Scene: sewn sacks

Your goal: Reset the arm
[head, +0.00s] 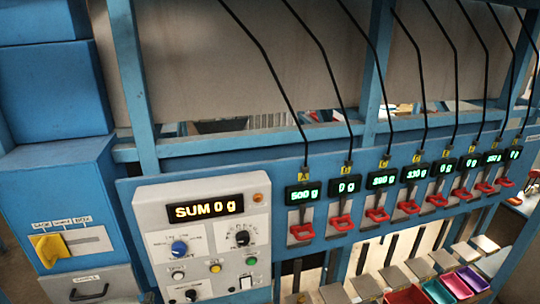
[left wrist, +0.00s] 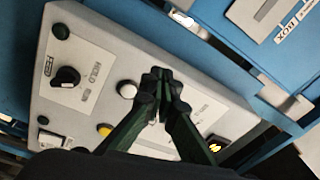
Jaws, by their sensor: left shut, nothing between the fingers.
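My left gripper (left wrist: 162,82) shows in the left wrist view, its dark green fingers shut with nothing between them. It is in front of the grey control panel (left wrist: 82,30), which looks tilted in this view. Whether the fingertips touch the panel cannot be told. In the head view the same panel (head: 150,210) has a display (head: 205,211) reading SUM 0 g, a blue knob (head: 179,247) and a black knob (head: 242,238). No gripper shows clearly in the head view. My right gripper is not in view.
Right of the panel is a row of green weight displays (head: 302,194) with red handles (head: 341,223) below. Colored trays (head: 470,278) sit at lower right. A blue box with a yellow lever (head: 50,250) stands at left, above a drawer (head: 90,290).

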